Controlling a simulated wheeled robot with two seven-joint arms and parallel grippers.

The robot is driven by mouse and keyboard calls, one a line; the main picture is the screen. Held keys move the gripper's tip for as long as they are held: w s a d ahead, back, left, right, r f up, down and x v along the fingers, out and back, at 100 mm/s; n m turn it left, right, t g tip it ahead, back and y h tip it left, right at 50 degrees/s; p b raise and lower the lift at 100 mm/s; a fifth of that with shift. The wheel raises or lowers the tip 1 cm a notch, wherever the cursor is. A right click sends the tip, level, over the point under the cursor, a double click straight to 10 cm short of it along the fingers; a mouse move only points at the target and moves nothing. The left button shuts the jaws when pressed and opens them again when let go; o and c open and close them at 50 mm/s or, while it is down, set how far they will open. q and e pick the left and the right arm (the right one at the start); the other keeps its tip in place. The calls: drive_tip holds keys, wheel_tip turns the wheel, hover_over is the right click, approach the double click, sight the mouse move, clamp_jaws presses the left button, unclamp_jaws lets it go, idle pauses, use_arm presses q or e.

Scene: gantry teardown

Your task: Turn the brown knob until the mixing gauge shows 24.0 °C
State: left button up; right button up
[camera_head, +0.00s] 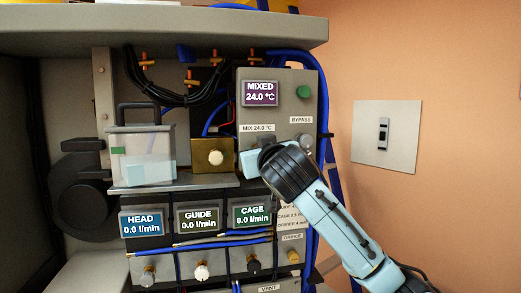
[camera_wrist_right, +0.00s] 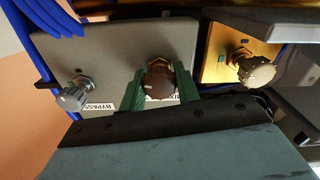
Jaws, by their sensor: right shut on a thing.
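The mixing gauge (camera_head: 261,93) is a purple display labelled MIXED on the grey panel, and it reads 24.0 °C. The brown knob (camera_wrist_right: 159,80) sits on the same panel in the right wrist view, between the green fingers of my right gripper (camera_wrist_right: 160,90), which is shut on it. In the head view my right gripper (camera_head: 262,158) reaches the panel beneath the "MIX 24.0 °C" label, and its body hides the knob there. My left gripper is not in view.
A grey bypass knob (camera_wrist_right: 73,95) is on the same panel. A brass block (camera_head: 213,157) with a pale knob stands left of it. HEAD, GUIDE and CAGE displays (camera_head: 198,218) below read 0.0 l/min. A clear tank (camera_head: 143,160) is at left. Blue hoses (camera_head: 322,110) run along the panel's right edge.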

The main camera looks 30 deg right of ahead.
drive_tip(key=shift+f, duration=0.1)
drive_tip(key=o, duration=1)
drive_tip(key=shift+s, duration=0.1)
drive_tip(key=shift+b+v, duration=1.3)
drive_tip(key=shift+v, duration=5.3)
